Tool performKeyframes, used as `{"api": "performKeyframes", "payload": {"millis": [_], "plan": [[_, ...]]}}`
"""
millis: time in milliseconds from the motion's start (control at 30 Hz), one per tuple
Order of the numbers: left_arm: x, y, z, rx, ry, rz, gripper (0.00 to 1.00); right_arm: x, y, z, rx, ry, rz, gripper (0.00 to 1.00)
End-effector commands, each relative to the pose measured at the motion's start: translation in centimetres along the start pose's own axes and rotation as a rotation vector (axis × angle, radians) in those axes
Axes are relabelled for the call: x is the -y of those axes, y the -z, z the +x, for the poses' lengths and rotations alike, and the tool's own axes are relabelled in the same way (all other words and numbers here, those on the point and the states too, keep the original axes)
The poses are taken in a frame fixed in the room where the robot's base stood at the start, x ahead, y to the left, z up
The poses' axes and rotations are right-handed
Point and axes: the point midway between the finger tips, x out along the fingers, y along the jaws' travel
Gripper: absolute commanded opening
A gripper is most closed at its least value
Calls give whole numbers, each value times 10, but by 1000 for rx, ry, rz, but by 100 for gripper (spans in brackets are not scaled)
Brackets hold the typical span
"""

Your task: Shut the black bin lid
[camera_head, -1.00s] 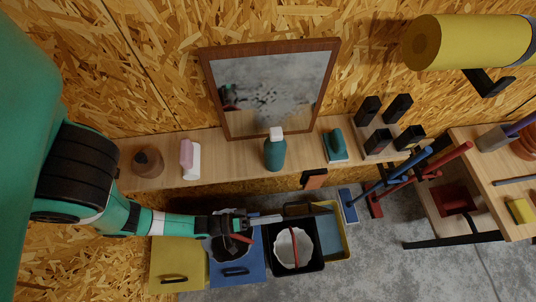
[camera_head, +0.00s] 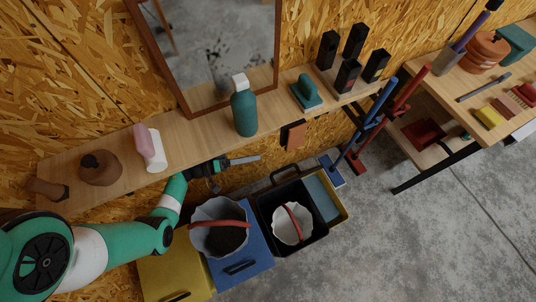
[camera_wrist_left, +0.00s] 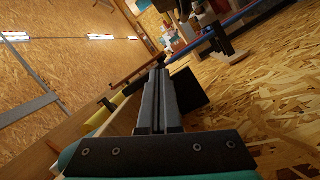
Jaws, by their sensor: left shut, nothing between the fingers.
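The black bin (camera_head: 312,243) stands open on the floor in the head view, with a white liner or pail (camera_head: 291,226) with a red handle inside. Its black lid (camera_head: 284,171) appears raised at the back edge, seen nearly edge-on with its handle up. My left gripper (camera_head: 258,159) is shut and empty, just left of the raised lid and below the shelf front; they look apart. In the left wrist view its closed fingers (camera_wrist_left: 158,82) point forward, with a dark panel beside them that I cannot identify for sure. My right gripper is not in view.
A grey pail (camera_head: 218,240) with a red handle is at the blue bin (camera_head: 254,248), beside a yellow bin (camera_head: 165,267). The shelf (camera_head: 190,150) with a teal bottle (camera_head: 244,112) and the mirror is close behind my arm. Brooms (camera_head: 390,118) stand at right.

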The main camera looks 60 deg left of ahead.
Motion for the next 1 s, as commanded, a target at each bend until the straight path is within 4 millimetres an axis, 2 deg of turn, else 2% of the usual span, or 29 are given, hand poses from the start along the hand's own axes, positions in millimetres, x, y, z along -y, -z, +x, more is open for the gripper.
{"api": "performKeyframes", "payload": {"millis": [33, 100, 200, 367, 567, 867, 1000], "plan": [[20, 5, -13, 16, 49, -14, 0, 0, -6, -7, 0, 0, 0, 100], [32, 8, -24, 40, 91, -34, 0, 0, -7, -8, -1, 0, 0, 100], [35, 9, -28, 54, 110, -47, 0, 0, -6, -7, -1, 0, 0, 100], [36, 7, -22, 55, 109, -46, 0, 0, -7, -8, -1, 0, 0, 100], [41, 3, 9, 59, 106, -43, 0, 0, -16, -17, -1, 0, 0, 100], [48, -1, 74, 57, 105, -42, 0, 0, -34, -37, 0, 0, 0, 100], [47, -24, 77, 54, 108, -47, 0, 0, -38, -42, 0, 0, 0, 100]]}}
